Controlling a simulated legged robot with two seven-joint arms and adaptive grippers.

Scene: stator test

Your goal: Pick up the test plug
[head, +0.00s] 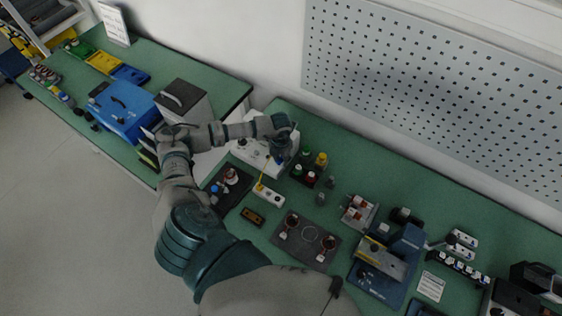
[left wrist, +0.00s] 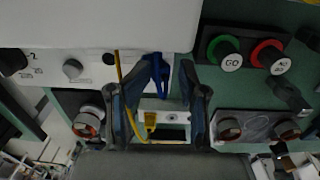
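My left gripper (head: 281,152) hangs over the front of a white box (head: 252,152) on the green bench. In the left wrist view its two dark fingers (left wrist: 166,78) are apart, so it is open. A blue plug-like piece (left wrist: 160,72) shows between the fingertips, close to the left finger; I cannot tell whether they touch. A yellow plug (left wrist: 151,120) with a yellow lead sits at a small white block farther off; the block (head: 268,195) also shows in the head view. I cannot tell which piece is the test plug. My right gripper is out of view.
A green GO button (left wrist: 222,48) and a red button (left wrist: 268,52) are right of the fingers. A dark plate with red-ringed parts (head: 306,240) and a blue fixture (head: 380,280) lie right. A grey perforated panel (head: 440,90) stands behind.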

